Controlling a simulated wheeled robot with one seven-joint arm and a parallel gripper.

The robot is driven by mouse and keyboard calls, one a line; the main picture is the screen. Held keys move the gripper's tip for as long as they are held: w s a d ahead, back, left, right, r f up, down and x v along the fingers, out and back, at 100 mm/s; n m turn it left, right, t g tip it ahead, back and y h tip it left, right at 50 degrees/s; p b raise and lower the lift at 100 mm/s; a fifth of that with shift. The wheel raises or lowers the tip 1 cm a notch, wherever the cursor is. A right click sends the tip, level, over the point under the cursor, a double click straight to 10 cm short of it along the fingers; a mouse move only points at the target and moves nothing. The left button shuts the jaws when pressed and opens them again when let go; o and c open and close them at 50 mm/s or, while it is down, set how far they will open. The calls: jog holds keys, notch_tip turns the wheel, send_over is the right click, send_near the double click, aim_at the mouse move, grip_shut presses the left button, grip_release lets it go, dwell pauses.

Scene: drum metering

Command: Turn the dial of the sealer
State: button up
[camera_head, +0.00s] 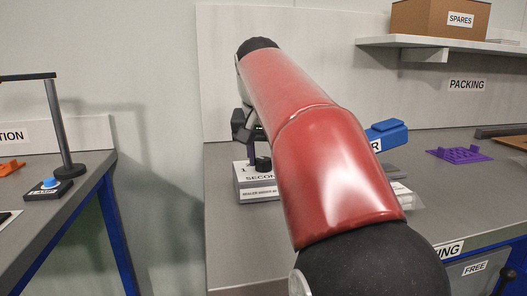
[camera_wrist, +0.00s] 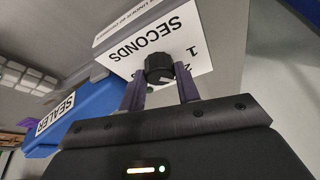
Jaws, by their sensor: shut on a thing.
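The sealer has a pale box (camera_head: 245,184) marked SECONDS, standing on the bench left of my arm. Its black dial (camera_wrist: 159,67) is on the box's white face, with the numbers 1 and 2 visible beside it in the wrist view. My gripper (camera_wrist: 160,84) has its two purple fingers on either side of the dial and is shut on it. The dial also shows in the head view (camera_head: 262,164), below my gripper. Its pointer setting cannot be read. The sealer's blue arm (camera_head: 387,134) is partly behind my red arm, which hides much of the sealer.
A lamp button (camera_head: 49,183) and black post (camera_head: 64,130) stand on the left bench. A gap separates the benches.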

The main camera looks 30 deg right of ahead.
dwell(0.4)
jog(key=o, duration=1)
jog(key=p+v, duration=0.1)
jog(key=v, duration=0.6)
jog(key=shift+s+a+r, duration=0.1)
jog(key=shift+s+r, duration=0.1)
jog(key=shift+r, duration=0.15)
